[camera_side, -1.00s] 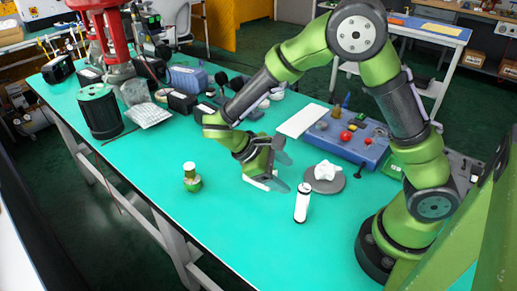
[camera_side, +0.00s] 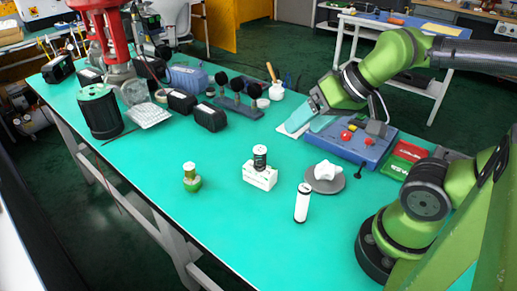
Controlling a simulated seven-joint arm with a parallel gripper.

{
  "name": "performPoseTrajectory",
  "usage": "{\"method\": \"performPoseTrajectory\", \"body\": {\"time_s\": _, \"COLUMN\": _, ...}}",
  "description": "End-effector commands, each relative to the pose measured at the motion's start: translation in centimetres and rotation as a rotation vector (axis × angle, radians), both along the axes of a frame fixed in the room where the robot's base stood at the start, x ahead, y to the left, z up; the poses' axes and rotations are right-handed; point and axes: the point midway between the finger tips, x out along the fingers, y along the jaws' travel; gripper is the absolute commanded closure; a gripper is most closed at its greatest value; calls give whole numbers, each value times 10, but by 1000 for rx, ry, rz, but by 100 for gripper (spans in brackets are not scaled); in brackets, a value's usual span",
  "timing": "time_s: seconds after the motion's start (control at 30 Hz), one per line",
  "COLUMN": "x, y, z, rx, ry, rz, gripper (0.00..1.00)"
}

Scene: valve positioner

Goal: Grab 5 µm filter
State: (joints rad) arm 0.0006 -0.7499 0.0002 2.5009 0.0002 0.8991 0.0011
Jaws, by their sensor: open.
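A white cylinder with dark ends (camera_side: 302,203) stands upright on the green bench, front centre; it looks like a filter, but I see no readable 5 µm marking. A black cylinder with a pale band (camera_side: 260,157) stands upright at a white block (camera_side: 260,177). A small brass-and-green fitting (camera_side: 191,178) stands to the left. My gripper (camera_side: 312,121) is open, up and behind these, over the white sheet and the left end of the blue box. It is well apart from the cylinders, and its fingertips are hard to make out.
A grey disc (camera_side: 325,187) with a white knobbed part (camera_side: 326,170) is right beside the white cylinder. The blue box (camera_side: 352,147) with red knobs lies behind it. Black boxes (camera_side: 210,116) and a dark rack (camera_side: 238,107) stand further back. The front left bench is clear.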

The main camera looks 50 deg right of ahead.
Motion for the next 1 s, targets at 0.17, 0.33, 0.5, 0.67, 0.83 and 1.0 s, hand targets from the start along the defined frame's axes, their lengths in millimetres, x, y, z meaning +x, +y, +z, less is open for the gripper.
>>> {"method": "performPoseTrajectory", "body": {"time_s": 0.17, "x": 0, "y": 0, "z": 0, "rx": 1, "ry": -2, "rz": -1, "gripper": 31}}
{"method": "performPoseTrajectory", "body": {"time_s": 0.33, "x": 0, "y": 0, "z": 0, "rx": 1, "ry": -1, "rz": 0, "gripper": 31}}
{"method": "performPoseTrajectory", "body": {"time_s": 0.5, "x": 0, "y": 0, "z": 0, "rx": 0, "ry": -1, "rz": 1, "gripper": 38}}
{"method": "performPoseTrajectory", "body": {"time_s": 0.67, "x": 0, "y": 0, "z": 0, "rx": 0, "ry": -1, "rz": 2, "gripper": 38}}
{"method": "performPoseTrajectory", "body": {"time_s": 0.83, "x": 6, "y": 12, "z": -7, "rx": -30, "ry": 65, "rz": 75, "gripper": 38}}
{"method": "performPoseTrajectory", "body": {"time_s": 1.0, "x": 2, "y": 24, "z": -15, "rx": -267, "ry": 305, "rz": 451, "gripper": 38}}
